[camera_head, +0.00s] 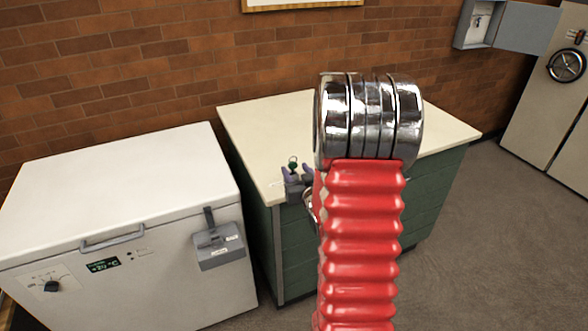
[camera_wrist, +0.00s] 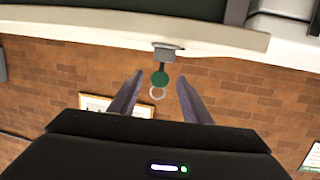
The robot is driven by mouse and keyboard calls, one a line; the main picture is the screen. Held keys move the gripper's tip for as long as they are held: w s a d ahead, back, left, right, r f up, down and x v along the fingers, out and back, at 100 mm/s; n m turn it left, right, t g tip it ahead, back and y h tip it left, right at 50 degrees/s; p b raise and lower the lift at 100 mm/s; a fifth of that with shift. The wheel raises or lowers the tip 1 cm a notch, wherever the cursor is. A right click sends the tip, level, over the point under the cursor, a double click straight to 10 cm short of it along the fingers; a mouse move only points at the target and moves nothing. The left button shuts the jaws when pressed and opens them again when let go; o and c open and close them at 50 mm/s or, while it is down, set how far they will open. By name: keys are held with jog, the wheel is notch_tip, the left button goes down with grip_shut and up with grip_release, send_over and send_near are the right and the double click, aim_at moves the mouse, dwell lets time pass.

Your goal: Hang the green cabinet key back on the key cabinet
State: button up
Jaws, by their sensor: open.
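The green key (camera_wrist: 160,79) has a round green head with a pale ring and a dark shank leading to a small grey block (camera_wrist: 170,53) at the pale worktop's edge. The key also shows in the head view (camera_head: 293,163). My gripper (camera_wrist: 160,79) is open, with its purple fingers on either side of the key head and visible gaps; it also shows in the head view (camera_head: 296,172), at the worktop's left side. A grey wall box (camera_head: 478,22) with its door open, apparently the key cabinet, hangs at the upper right; its inside is small and unclear.
A white chest freezer (camera_head: 120,190) stands left of the green counter (camera_head: 425,205), with a grey box (camera_head: 218,247) on its front. A beige safe (camera_head: 535,100) with a handwheel stands at right. Grey floor (camera_head: 460,270) is clear. My red arm hides part of the counter.

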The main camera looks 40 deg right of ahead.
jog(key=shift+x, duration=0.8)
jog(key=c, duration=1)
jog(key=shift+r, duration=0.1)
jog(key=shift+r, duration=0.1)
jog(key=shift+r, duration=0.5)
jog(key=shift+r, duration=0.2)
jog(key=shift+r, duration=0.35)
